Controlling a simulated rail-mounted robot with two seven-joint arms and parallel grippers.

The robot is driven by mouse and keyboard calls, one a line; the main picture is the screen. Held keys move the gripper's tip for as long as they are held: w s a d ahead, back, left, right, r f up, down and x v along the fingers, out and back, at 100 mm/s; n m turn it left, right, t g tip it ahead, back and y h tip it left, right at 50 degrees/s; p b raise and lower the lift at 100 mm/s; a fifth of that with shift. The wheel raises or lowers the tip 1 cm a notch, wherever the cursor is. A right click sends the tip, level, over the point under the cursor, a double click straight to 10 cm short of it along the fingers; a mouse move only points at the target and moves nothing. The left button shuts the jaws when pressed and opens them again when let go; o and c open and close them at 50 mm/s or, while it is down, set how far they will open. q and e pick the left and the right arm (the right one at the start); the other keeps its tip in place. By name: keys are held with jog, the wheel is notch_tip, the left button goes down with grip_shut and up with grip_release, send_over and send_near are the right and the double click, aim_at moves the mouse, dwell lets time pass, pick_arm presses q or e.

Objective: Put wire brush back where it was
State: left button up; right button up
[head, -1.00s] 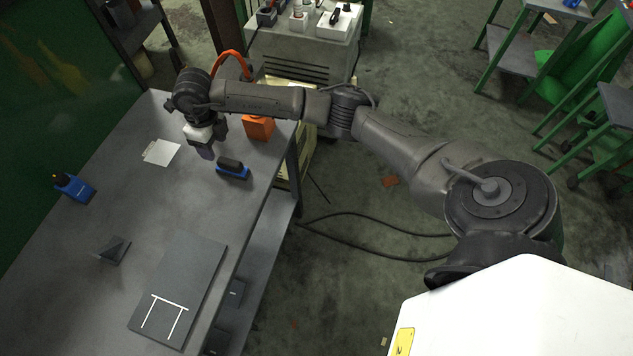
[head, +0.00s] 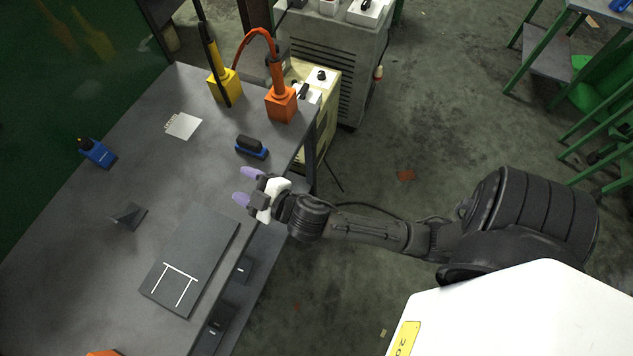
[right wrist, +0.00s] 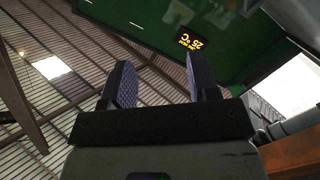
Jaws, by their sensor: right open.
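A small brush-like tool with a black handle on a blue base, which I take for the wire brush (head: 252,147), lies on the grey table near its right edge. My right gripper (head: 246,186) is open and empty, just below the brush in the head view and apart from it. Its two purple-tipped fingers point left over the table's edge. The right wrist view shows the spread fingers (right wrist: 160,85) with nothing between them, and no brush. My left gripper is not in view.
An orange holder (head: 281,105) and a yellow holder (head: 222,85) stand at the table's far end. A white card (head: 183,126), a blue item (head: 97,152), a dark angled bracket (head: 129,216) and a grey plate with white lines (head: 190,262) lie on the table. The middle is clear.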

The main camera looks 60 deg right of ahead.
jog(key=s+f+m+g, duration=0.2)
jog(key=s+f+g, duration=0.4)
jog(key=s, duration=0.5)
jog(key=s+f+m+g, duration=0.3)
jog(key=s+f+g, duration=0.3)
jog(key=s, duration=0.6)
jog(key=shift+d+g, duration=0.25)
jog(key=shift+g, duration=0.35)
